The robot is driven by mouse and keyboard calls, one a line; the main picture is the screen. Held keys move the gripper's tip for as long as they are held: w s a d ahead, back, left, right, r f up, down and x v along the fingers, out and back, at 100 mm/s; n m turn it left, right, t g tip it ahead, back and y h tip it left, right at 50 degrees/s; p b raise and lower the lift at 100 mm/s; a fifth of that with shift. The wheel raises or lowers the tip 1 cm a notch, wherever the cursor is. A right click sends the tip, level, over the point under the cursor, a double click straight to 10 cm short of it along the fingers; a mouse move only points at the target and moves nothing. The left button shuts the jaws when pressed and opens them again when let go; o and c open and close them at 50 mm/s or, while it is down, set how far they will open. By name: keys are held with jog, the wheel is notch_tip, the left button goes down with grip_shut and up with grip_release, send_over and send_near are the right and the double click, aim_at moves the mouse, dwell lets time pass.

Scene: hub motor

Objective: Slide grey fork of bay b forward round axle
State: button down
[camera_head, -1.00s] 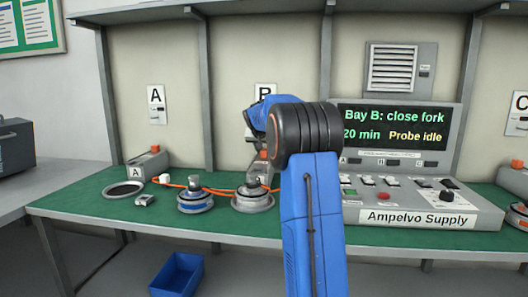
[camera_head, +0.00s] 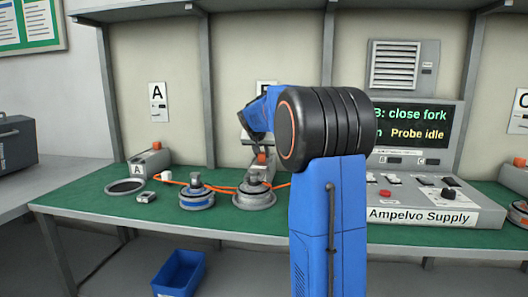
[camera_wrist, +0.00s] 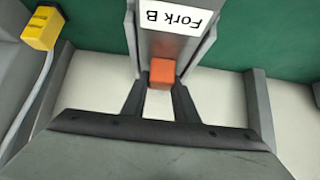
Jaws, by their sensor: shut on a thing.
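The grey fork of bay B, labelled "Fork B", shows in the wrist view (camera_wrist: 172,48) with an orange block on its near end. My gripper (camera_wrist: 160,80) has a finger on each side of this orange block (camera_wrist: 161,73) and is shut on it. In the head view the orange block (camera_head: 262,159) shows at the back of bay B, behind the round grey hub motor (camera_head: 254,196) with its upright axle. My arm partly hides this area, and whether the fork is around the axle cannot be told.
Another hub motor (camera_head: 196,197) stands to the left, with a dark ring (camera_head: 125,187) and a small grey part (camera_head: 147,197). An orange cable (camera_head: 222,190) runs behind the motors. The Ampelvo Supply console (camera_head: 430,214) stands right. A yellow block (camera_wrist: 42,28) shows in the wrist view.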

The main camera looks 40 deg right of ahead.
jog(key=shift+s+a, duration=0.4)
jog(key=shift+s+a+f, duration=0.1)
jog(key=c, duration=1.8)
grip_release()
jog(key=shift+o, duration=0.6)
jog(key=shift+s+a, duration=0.1)
jog(key=shift+a, duration=0.05)
jog(key=v, duration=1.7)
jog(key=shift+s+a, duration=0.1)
